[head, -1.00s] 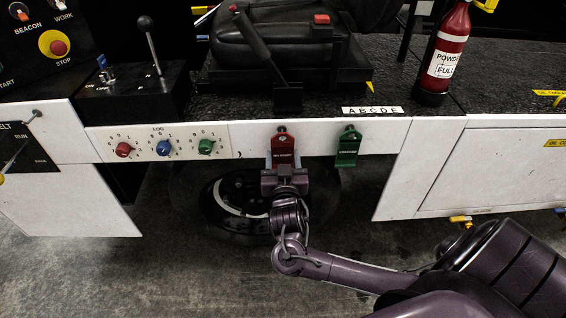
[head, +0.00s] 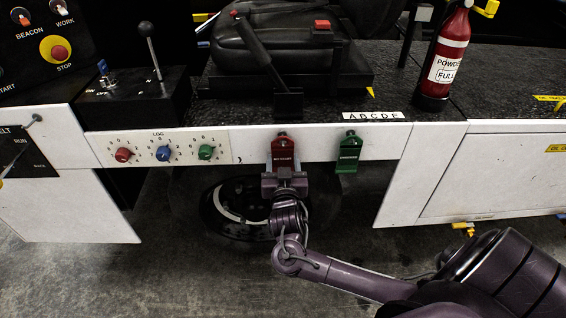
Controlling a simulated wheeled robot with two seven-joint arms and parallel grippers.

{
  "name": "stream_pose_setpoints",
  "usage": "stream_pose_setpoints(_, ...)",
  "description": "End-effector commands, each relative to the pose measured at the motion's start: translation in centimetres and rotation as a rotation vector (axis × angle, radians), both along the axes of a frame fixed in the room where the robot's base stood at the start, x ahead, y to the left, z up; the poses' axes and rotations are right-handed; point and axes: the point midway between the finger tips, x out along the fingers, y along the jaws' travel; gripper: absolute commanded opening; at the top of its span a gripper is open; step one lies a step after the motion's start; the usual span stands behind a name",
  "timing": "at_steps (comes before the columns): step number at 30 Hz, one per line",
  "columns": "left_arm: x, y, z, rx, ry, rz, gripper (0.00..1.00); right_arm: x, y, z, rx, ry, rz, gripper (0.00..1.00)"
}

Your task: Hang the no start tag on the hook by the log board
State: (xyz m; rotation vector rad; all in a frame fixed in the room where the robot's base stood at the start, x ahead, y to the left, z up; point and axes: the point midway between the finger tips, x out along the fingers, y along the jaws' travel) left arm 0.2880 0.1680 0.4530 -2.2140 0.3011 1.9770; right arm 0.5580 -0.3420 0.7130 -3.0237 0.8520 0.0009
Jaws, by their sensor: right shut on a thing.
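The red tag (head: 283,151) is on the white front panel, at a peg near the panel's top edge; its small lettering is too blurred to read surely. My right gripper (head: 284,170) is shut on the tag's lower part from below, one finger on each side. The tag looks upright and close against the panel; I cannot tell whether it is still on its peg. The log board (head: 163,147), with red, blue and green knobs, is to the left. A small dark hook (head: 238,159) shows just right of the board, with nothing on it. My left gripper is out of view.
A green tag (head: 349,152) hangs on the panel just right of the red one. An A B C D E label (head: 373,115) lies above it. A lever (head: 268,55) and seat stand behind; a fire extinguisher (head: 447,62) is at right. The panel between hook and red tag is bare.

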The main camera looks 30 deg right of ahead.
Motion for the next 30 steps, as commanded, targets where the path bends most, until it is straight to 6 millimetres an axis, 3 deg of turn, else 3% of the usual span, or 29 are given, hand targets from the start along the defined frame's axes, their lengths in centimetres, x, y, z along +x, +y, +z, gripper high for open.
stream_pose_setpoints(8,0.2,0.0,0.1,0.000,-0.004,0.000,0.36,0.0,0.0,0.0,0.000,0.000,0.000,0.32)
stream_pose_setpoints(9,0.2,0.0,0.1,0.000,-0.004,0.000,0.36,0.0,0.0,0.0,0.000,0.000,0.000,0.58)
stream_pose_setpoints(14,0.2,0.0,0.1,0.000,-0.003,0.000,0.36,0.0,0.0,0.0,0.000,0.000,0.000,0.79)
stream_pose_setpoints(23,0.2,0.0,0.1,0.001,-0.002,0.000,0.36,-0.2,0.1,0.0,0.001,0.001,0.000,0.79)
stream_pose_setpoints(30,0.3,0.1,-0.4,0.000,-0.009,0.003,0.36,-3.0,1.9,-0.1,0.005,0.003,0.001,0.79)
